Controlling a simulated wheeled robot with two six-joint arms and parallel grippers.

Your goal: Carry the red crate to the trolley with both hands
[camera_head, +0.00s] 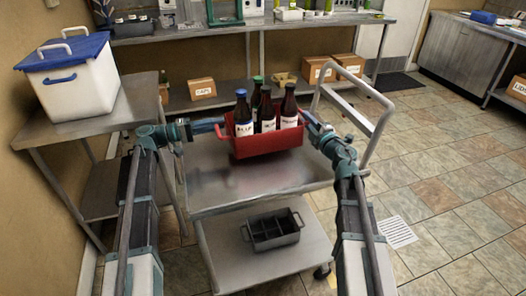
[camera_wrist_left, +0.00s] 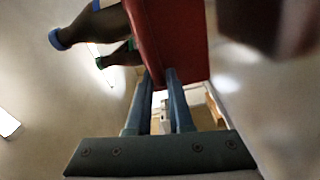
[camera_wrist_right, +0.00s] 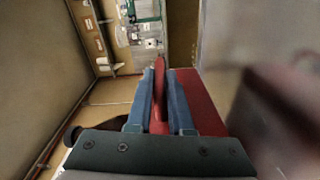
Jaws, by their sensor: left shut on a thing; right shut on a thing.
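The red crate (camera_head: 268,144) holds several dark bottles (camera_head: 243,112) with white labels, upright. It hangs level over the far part of the trolley's top shelf (camera_head: 235,186). A blurred red reflection lies apart from it in both wrist views, so it seems clear of the shelf. My left gripper (camera_head: 224,129) is shut on the crate's left end; the crate's red wall also shows between its fingers in the left wrist view (camera_wrist_left: 170,40). My right gripper (camera_head: 309,123) is shut on the right end, its fingers around the red rim in the right wrist view (camera_wrist_right: 158,100).
A grey divided tray (camera_head: 272,232) sits on the trolley's lower shelf. The trolley's handle (camera_head: 372,98) rises at right. A steel table (camera_head: 100,118) with a white, blue-lidded bucket (camera_head: 70,85) stands at left. A workbench with cardboard boxes (camera_head: 202,88) below is behind.

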